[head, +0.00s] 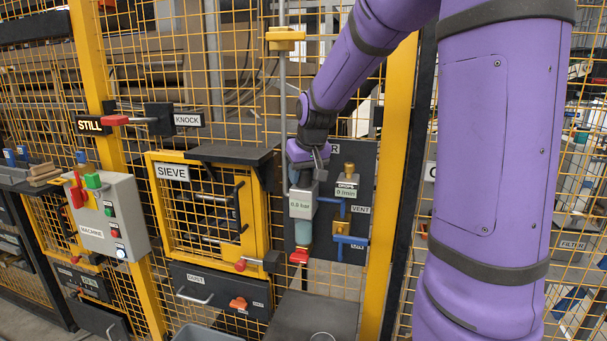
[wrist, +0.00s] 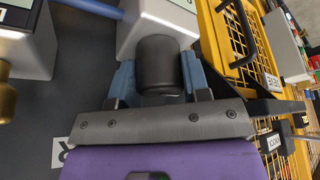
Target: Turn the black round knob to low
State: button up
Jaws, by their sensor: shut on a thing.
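The black round knob (wrist: 160,66) sits on the end of a pale grey housing in the wrist view. My gripper (wrist: 159,78) is shut on it, with one blue-grey finger on each side. In the head view my gripper (head: 301,176) is at the top of the pressure unit (head: 302,203), whose display reads 0,8 bar. The knob is mostly hidden there by my gripper. I cannot make out a low mark or a pointer on the knob.
To the right are a DROPS unit (head: 347,188) with a brass top and a blue VENT handle (head: 331,202). A red handle (head: 299,257) is below the pressure unit. The yellow SIEVE door (head: 207,212) and a dark shelf (head: 231,154) are close on the left.

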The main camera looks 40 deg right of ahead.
jog(key=shift+n, duration=0.5)
jog(key=o, duration=0.9)
jog(key=shift+o, duration=0.2)
jog(key=shift+m, duration=0.3)
